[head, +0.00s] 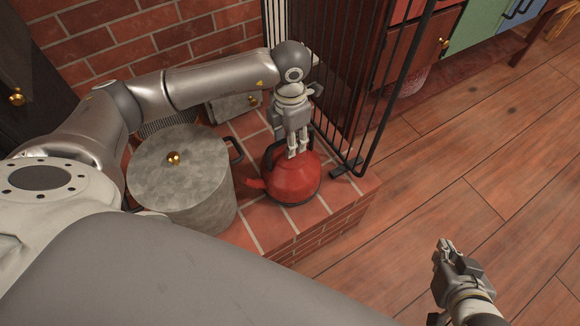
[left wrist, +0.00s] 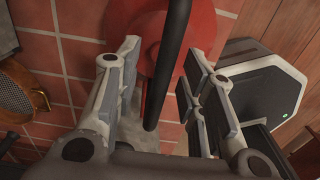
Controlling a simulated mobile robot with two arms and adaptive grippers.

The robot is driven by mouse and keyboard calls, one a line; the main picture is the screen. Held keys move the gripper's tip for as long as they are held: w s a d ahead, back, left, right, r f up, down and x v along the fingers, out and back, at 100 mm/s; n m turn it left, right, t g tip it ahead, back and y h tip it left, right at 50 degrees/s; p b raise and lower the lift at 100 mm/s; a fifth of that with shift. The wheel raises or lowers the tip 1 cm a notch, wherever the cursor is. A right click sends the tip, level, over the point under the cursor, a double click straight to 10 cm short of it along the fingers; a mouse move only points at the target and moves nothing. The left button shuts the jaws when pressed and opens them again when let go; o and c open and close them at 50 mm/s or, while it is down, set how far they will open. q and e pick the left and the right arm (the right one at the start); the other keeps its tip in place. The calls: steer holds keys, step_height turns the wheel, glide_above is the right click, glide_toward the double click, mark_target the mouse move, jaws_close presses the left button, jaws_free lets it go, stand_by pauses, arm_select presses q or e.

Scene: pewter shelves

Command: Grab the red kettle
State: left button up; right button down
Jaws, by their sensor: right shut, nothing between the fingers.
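The red kettle (head: 292,178) stands upright on the brick ledge, its spout toward the left. My left gripper (head: 298,152) is right above it, fingers pointing down at its top. In the left wrist view the kettle's red body (left wrist: 205,32) lies beyond the fingers. Its dark handle (left wrist: 168,55) runs between the two spread fingers (left wrist: 160,80), with visible gaps on both sides. My left gripper is open and does not grip the handle. My right gripper (head: 447,252) is shut and empty, over the wooden floor at lower right.
A large grey lidded pot (head: 190,200) with a brass knob stands left of the kettle on the brick ledge (head: 262,235). A grey metal box (head: 233,106) is behind. A black barred screen (head: 378,110) rises close to the kettle's right. The wooden floor (head: 440,170) at right is clear.

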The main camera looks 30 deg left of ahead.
arm_select(q)
jaws_close()
stand_by(0.3)
steer(key=shift+w, duration=0.1)
stand_by(0.4)
